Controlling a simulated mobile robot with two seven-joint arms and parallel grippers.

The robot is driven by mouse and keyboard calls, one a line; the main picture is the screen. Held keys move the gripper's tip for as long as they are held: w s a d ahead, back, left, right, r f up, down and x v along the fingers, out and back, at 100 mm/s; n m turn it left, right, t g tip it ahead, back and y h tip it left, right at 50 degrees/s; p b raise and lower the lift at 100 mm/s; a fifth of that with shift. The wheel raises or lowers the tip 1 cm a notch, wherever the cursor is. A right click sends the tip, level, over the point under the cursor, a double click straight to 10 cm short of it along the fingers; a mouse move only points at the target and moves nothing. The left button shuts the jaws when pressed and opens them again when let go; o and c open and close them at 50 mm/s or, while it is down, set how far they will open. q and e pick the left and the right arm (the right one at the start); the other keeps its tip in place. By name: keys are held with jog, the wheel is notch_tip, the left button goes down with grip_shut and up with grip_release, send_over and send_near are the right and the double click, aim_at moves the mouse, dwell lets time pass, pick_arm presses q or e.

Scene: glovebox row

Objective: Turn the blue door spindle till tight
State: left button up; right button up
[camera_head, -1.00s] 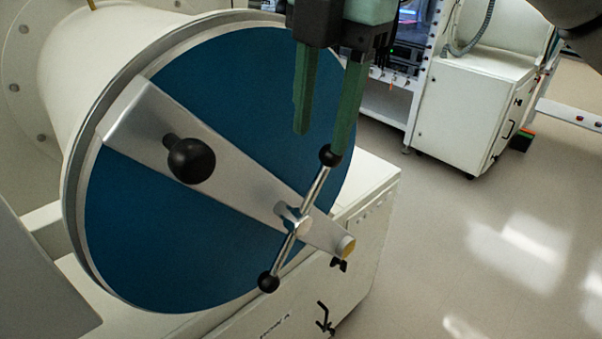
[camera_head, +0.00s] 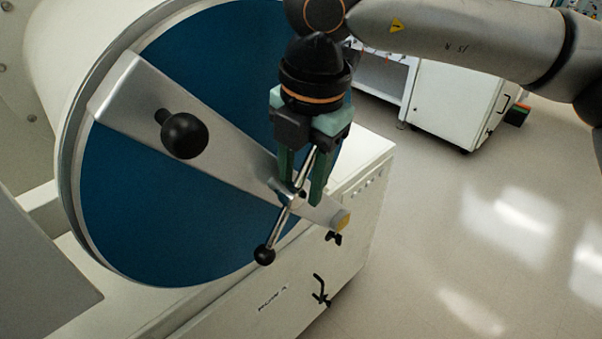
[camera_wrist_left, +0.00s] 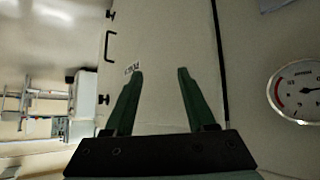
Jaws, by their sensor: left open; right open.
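The blue round door (camera_head: 180,225) faces me in the head view, with a silver bar (camera_head: 222,146) across it carrying a black ball knob (camera_head: 184,136). The spindle (camera_head: 286,194) sits near the bar's lower right end, with a thin tilted cross handle (camera_head: 279,224). The handle's lower black ball (camera_head: 264,255) shows; its upper end is hidden behind my right gripper. My right gripper (camera_head: 301,198) is open, its green fingers pointing down on either side of the handle's upper part; contact cannot be told. My left gripper (camera_wrist_left: 160,75) is open and empty in the left wrist view.
A white cabinet (camera_head: 345,262) with small black latches stands under the door. Another white cabinet (camera_head: 455,105) stands at the back right. Clear floor (camera_head: 440,225) lies to the right. A round gauge (camera_wrist_left: 297,91) shows right in the left wrist view.

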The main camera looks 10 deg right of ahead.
jog(key=shift+c, duration=0.4)
grip_shut()
dwell(1.0)
